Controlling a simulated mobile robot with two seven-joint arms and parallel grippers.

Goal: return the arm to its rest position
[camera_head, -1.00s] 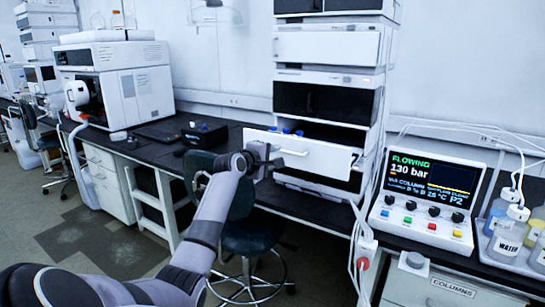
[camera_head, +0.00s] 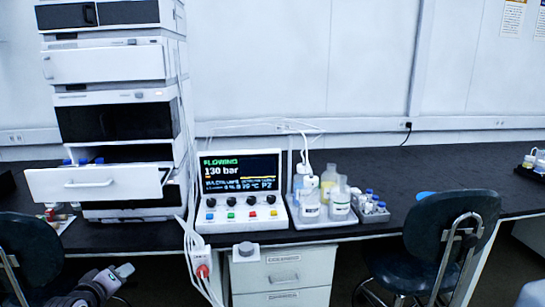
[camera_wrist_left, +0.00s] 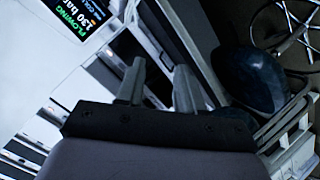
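My left gripper (camera_head: 120,272) is low at the bottom left of the head view, in front of the bench and below the open white drawer (camera_head: 95,183) of the instrument stack. In the left wrist view its two grey fingers (camera_wrist_left: 158,85) stand apart with nothing between them, so it is open and empty. Part of my left arm shows beneath it at the bottom edge. My right gripper is in neither view.
A pump controller (camera_head: 240,187) reading 130 bar stands on the black bench, with a bottle tray (camera_head: 322,222) to its right. Dark chairs stand at the left (camera_head: 38,250) and right (camera_head: 440,240). White cables hang over the bench edge.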

